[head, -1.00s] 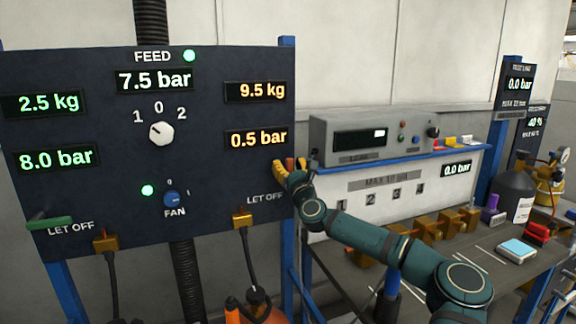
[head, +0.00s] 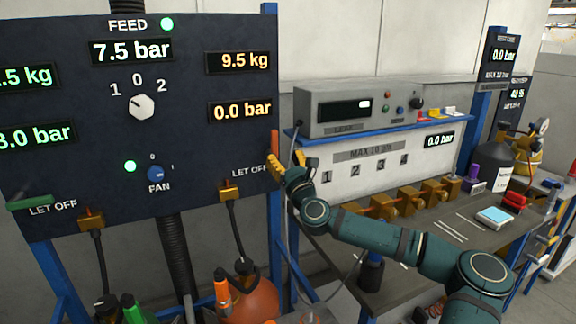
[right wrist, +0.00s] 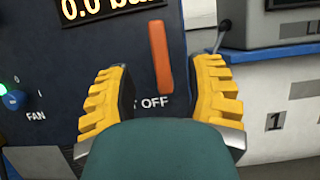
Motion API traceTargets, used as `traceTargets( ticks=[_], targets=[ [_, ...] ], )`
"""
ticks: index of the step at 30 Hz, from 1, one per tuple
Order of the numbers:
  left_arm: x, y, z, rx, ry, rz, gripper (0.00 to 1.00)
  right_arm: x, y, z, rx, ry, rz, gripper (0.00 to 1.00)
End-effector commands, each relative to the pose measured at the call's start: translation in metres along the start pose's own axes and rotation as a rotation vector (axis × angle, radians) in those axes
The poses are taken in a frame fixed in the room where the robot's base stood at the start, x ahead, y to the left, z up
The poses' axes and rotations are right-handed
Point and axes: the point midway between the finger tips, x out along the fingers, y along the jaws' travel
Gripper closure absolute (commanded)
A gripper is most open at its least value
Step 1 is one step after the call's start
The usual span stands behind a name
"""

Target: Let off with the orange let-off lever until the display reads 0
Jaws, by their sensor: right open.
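The orange let-off lever (head: 275,145) stands upright at the right edge of the dark panel, above the right LET OFF label. It also shows upright in the right wrist view (right wrist: 161,58). The orange display (head: 241,110) above it reads 0.0 bar; the right wrist view shows the lower part of that display (right wrist: 105,8). My right gripper (head: 288,160) is open in front of the panel's right edge. In the right wrist view its yellow fingers (right wrist: 163,75) are spread, with the lever seen between them and no finger visibly closed on it. My left gripper is not in view.
A green lever (head: 30,202) sits at the panel's lower left. The FAN knob (head: 156,173) is left of my gripper. A grey instrument box (head: 345,111) stands on a blue-edged shelf just right of it. Hoses and an orange tank (head: 250,298) are below.

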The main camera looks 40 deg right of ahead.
Motion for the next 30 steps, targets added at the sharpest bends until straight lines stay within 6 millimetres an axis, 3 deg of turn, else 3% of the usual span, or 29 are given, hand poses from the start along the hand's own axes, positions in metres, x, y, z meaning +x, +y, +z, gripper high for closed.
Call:
traceTargets(
  ticks=[8, 30],
  targets=[
    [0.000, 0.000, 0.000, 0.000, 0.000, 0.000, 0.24, -0.022, 0.000, 0.000, 0.000, 0.001, 0.000, 0.47],
    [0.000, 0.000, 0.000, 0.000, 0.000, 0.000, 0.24, -0.023, 0.000, -0.001, 0.000, 0.001, 0.000, 0.47]
  ],
)
